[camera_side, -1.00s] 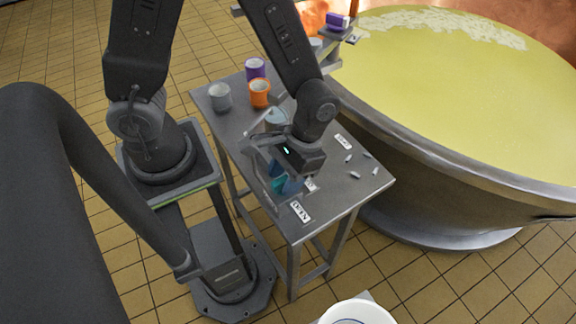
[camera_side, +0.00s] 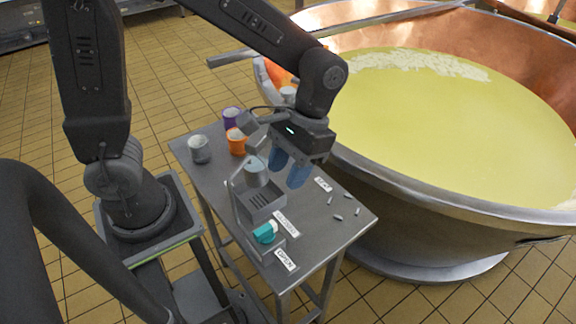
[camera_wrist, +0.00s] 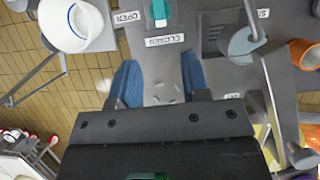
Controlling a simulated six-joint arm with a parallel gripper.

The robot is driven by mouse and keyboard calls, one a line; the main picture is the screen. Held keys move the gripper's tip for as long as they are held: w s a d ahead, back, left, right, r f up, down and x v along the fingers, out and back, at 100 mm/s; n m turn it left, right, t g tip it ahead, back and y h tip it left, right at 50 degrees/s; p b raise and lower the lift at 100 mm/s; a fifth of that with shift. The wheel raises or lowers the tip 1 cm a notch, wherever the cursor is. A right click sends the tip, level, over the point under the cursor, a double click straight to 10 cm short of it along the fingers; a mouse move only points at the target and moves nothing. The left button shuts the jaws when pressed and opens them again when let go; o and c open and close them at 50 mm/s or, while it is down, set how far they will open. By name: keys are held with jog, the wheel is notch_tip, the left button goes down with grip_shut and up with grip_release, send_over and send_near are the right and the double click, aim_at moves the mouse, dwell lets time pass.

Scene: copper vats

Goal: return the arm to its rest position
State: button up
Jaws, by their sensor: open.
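My gripper (camera_side: 288,170) has two blue fingers that stand apart with nothing between them. It hangs above the steel table (camera_side: 190,168), over its right part near the copper vat. In the wrist view the open fingers (camera_wrist: 165,88) point over bare table with a few small pale pieces below. My arm reaches across from the left, bent at the elbow. A grey stand (camera_side: 246,212) with a teal knob (camera_side: 265,233) is on the table, left of my gripper and apart from it. The knob (camera_wrist: 159,12) also shows in the wrist view.
A large copper vat (camera_side: 440,215) of yellow liquid stands close on the right. Labels and small pale pieces (camera_side: 337,217) lie on the table. A white bucket (camera_wrist: 72,25) shows in the wrist view.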

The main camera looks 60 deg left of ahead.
jog(key=shift+r, duration=0.1)
jog(key=s+a+r+m+t, duration=0.1)
jog(key=s+a+r+t, duration=0.4)
jog(key=a+r+t, duration=0.4)
jog(key=shift+a+r+t, duration=0.15)
jog(key=shift+r+t, duration=0.15)
jog(key=shift+t, duration=0.3)
